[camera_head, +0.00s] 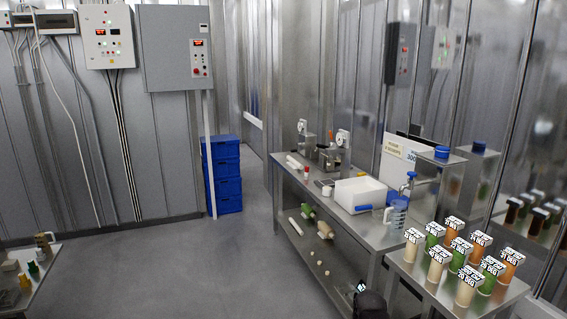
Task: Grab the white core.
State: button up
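Several pale cylinders could be the white core, and I cannot tell which one is. A white cylinder (294,162) lies at the far left end of the steel table (372,236). Another pale cylinder (295,227) lies on the lower shelf, beside a green one (308,211) and a beige one (325,230). A black part that looks like my arm's end (369,303) shows at the bottom edge, in front of the table and apart from these cylinders. Its fingers cannot be made out.
The table holds a white bin (360,191), a clear jug (397,213) and a blue-handled tool. A nearer table at right carries several labelled jars (467,288). Blue crates (222,175) stand at the back wall. A low table (40,270) is at left. The middle floor is clear.

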aim_at(296, 164)
jog(key=u, duration=0.45)
jog(key=i, duration=0.7)
jog(key=u, duration=0.6)
jog(key=i, duration=1.55)
jog(key=z, duration=0.7)
jog(key=i, duration=1.05)
jog(key=z, duration=0.55)
